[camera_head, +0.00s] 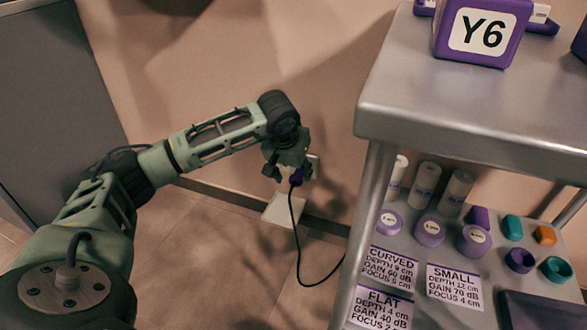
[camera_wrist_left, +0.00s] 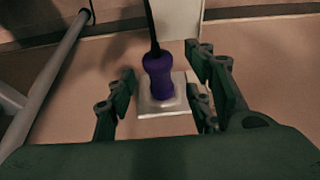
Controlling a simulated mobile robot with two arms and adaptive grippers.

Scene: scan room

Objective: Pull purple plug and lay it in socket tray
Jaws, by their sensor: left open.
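The purple plug (camera_head: 297,178) is low by the wall, with a black cord hanging from it. In the left wrist view the plug (camera_wrist_left: 160,78) stands in front of a pale square wall plate (camera_wrist_left: 177,108) and appears seated in it. My left gripper (camera_head: 287,172) is at the plug. In the wrist view its open fingers (camera_wrist_left: 161,90) are on either side of the plug, with gaps visible. A white flat piece (camera_head: 284,211), possibly the socket tray, is below the plug; a pale panel (camera_wrist_left: 179,20) also shows at the top of the wrist view. My right gripper is not in view.
A metal cart (camera_head: 470,100) stands close on the right, with a purple Y6 box (camera_head: 480,32) on top and bottles, caps and label cards on its lower shelf. The black cord (camera_head: 298,250) loops toward the cart. A grey panel (camera_head: 50,100) stands at the left.

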